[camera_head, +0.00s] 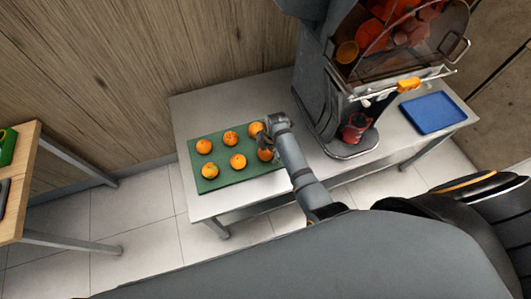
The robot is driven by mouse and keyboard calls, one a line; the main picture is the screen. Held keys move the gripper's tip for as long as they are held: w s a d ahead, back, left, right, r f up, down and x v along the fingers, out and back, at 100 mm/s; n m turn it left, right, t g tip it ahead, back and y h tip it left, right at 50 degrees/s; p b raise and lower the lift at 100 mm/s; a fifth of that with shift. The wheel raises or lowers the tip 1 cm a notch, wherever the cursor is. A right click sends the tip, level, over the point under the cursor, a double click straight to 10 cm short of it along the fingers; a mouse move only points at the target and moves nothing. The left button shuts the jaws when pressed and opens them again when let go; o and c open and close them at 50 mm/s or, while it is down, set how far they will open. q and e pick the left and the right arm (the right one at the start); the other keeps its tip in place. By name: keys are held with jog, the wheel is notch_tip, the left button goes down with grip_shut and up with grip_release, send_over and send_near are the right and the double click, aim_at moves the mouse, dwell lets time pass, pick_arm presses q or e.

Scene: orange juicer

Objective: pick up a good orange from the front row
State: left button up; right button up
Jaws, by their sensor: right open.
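Several oranges lie in two rows on a green mat (222,180) on the grey table. The back row has a left orange (204,146), a middle orange (231,138) and a right orange (256,129). The front row has a left orange (210,171), a middle orange (238,161) and a right orange (265,155). My left gripper is out of view.
A large grey juicer (318,95) stands right of the mat, with a red cup (356,127) at its base. A blue tray (433,112) lies at the table's right end. A wooden table (28,185) stands at the left, across a floor gap.

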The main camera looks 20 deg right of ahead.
jog(key=shift+w+f, duration=0.2)
jog(key=shift+f, duration=0.45)
jog(key=shift+w+f, duration=0.15)
jog(key=shift+f, duration=0.45)
jog(key=shift+s, duration=0.1)
jog(key=c, duration=1.3)
notch_tip(320, 180, up, 3)
jog(key=shift+r, duration=0.1)
jog(key=s+d+r, duration=0.2)
jog(key=s+r, duration=0.1)
jog(key=s, duration=0.1)
jog(key=s+d+r, duration=0.1)
jog(key=s+r, duration=0.2)
jog(key=s, duration=0.1)
jog(key=s+d+r, duration=0.2)
jog(key=s+r, duration=0.2)
jog(key=shift+s+d, duration=0.3)
jog(key=shift+s, duration=0.1)
